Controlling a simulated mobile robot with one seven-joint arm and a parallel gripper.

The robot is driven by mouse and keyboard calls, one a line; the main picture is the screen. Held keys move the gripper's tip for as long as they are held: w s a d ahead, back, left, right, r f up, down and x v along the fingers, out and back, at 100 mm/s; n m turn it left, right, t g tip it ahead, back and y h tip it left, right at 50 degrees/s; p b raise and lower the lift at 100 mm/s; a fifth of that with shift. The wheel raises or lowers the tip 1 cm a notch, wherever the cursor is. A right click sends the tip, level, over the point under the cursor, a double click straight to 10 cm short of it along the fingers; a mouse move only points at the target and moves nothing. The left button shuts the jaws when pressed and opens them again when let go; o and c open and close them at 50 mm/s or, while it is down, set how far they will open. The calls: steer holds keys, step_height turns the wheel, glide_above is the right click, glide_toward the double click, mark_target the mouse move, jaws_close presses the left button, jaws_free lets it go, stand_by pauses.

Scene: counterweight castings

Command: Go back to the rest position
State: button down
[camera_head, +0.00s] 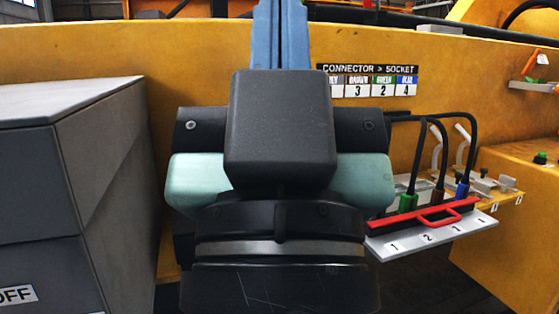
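My arm, in black, teal and blue, fills the middle of the head view. I cannot make out my gripper's fingers, so its state does not show. To the right of the arm is a pale socket plate (430,238) with number labels along its front and a red bar with a handle (437,216). Behind the bar stand a green connector (408,201), a brown connector (437,197) and a blue connector (462,190), each with a black cable. No grey connector is visible; my arm hides the plate's left end. I cannot tell how deeply the connectors sit.
A sign (368,80) headed "CONNECTOR > SOCKET" hangs on the yellow wall (110,57), its left edge hidden by my arm. A large grey cabinet (60,180) stands close on the left. A yellow block (515,220) with metal clamps (490,185) stands on the right.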

step_height(320, 180, up, 32)
steer(key=p, duration=2.9)
steer(key=shift+p, duration=0.35)
steer(key=shift+a, duration=0.1)
